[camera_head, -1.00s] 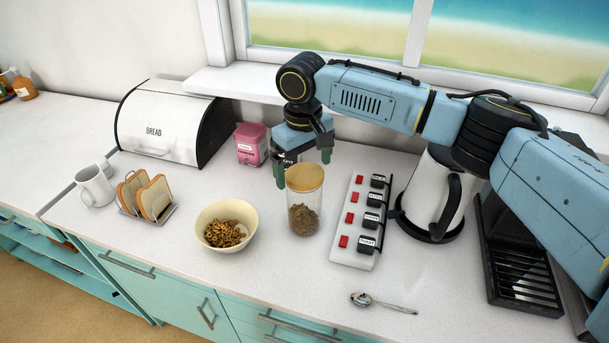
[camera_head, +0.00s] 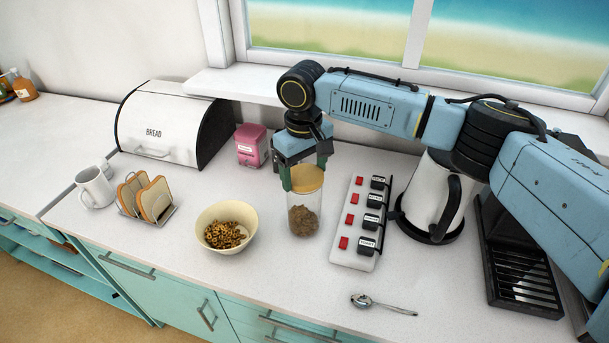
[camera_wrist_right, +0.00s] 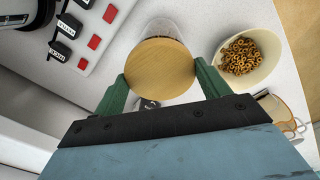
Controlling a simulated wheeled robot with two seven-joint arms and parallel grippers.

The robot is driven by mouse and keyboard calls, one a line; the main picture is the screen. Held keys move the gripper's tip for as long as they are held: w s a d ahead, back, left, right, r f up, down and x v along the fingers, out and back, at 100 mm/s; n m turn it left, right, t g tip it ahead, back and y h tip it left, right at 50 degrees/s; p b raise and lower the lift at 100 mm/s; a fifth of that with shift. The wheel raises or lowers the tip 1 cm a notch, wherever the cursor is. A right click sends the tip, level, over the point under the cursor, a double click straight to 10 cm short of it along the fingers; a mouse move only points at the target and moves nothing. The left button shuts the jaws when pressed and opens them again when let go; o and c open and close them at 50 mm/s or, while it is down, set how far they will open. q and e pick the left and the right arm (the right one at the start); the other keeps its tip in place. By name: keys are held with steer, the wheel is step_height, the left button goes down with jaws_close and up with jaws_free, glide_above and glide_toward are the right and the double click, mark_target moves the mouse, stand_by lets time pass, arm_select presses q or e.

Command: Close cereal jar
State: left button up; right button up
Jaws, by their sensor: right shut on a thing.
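The cereal jar (camera_head: 304,217) is a clear cylinder, part filled with brown cereal, upright on the counter. Its round wooden lid (camera_head: 307,177) sits at the top of the jar. My right gripper (camera_head: 306,186) is above the jar, with its green fingers shut on the lid from either side. In the right wrist view the lid (camera_wrist_right: 160,69) lies between the two fingertips (camera_wrist_right: 162,78), and part of the clear jar (camera_wrist_right: 160,27) shows past it. Whether the lid is fully seated cannot be told. My left gripper is not in view.
A cream bowl of cereal rings (camera_head: 226,228) stands left of the jar. A switch strip (camera_head: 354,225) and a white kettle (camera_head: 432,195) stand to the right. A pink tin (camera_head: 252,146) is behind, a spoon (camera_head: 383,304) in front. Bare counter lies before the jar.

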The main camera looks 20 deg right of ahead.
mark_target(304, 174)
step_height(304, 174, up, 10)
stand_by(0.5)
